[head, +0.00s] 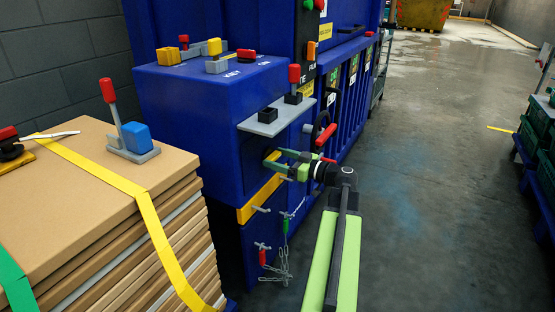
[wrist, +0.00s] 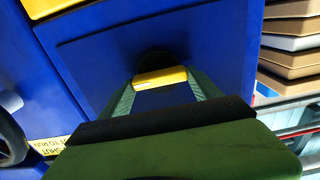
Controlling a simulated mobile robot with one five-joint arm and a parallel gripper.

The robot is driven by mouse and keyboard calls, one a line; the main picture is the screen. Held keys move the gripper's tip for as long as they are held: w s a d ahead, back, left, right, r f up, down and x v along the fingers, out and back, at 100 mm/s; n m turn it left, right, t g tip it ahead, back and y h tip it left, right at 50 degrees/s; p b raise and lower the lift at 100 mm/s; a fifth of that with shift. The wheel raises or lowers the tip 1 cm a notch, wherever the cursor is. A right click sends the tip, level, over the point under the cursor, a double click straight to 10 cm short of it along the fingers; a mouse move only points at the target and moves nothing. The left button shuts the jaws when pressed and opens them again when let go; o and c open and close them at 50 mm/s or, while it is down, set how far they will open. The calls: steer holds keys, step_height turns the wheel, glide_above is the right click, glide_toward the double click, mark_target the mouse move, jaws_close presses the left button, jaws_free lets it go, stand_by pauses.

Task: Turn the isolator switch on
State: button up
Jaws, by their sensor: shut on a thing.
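A yellow handle (head: 272,156), which looks like the isolator switch, is on the side of the blue machine, low beneath the grey shelf. In the wrist view the yellow handle (wrist: 161,77) is a bar in front of a dark round base on a blue panel. My gripper (head: 279,162) reaches it from the right with its green fingers. In the wrist view my gripper (wrist: 164,88) has one finger at each end of the bar and is shut on it. The handle's lower part and any on/off marks are hidden or too small to read.
The blue machine (head: 190,105) carries a grey shelf (head: 278,118) above my gripper and a red-handled lever (head: 326,134) beside it. Chains (head: 284,262) hang below. Stacked boards (head: 90,180) stand at left. The floor (head: 440,140) to the right is clear.

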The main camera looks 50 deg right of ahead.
steer(key=shift+m, duration=0.3)
steer(key=m, duration=0.3)
steer(key=shift+d+m, duration=0.1)
steer(key=shift+m, duration=0.2)
steer(key=m, duration=0.4)
steer(key=shift+d+m, duration=0.1)
steer(key=shift+m, duration=0.2)
steer(key=m, duration=0.4)
steer(key=shift+f, duration=0.15)
steer(key=m, duration=0.5)
steer(key=shift+f, duration=0.1)
steer(key=o, duration=1.4)
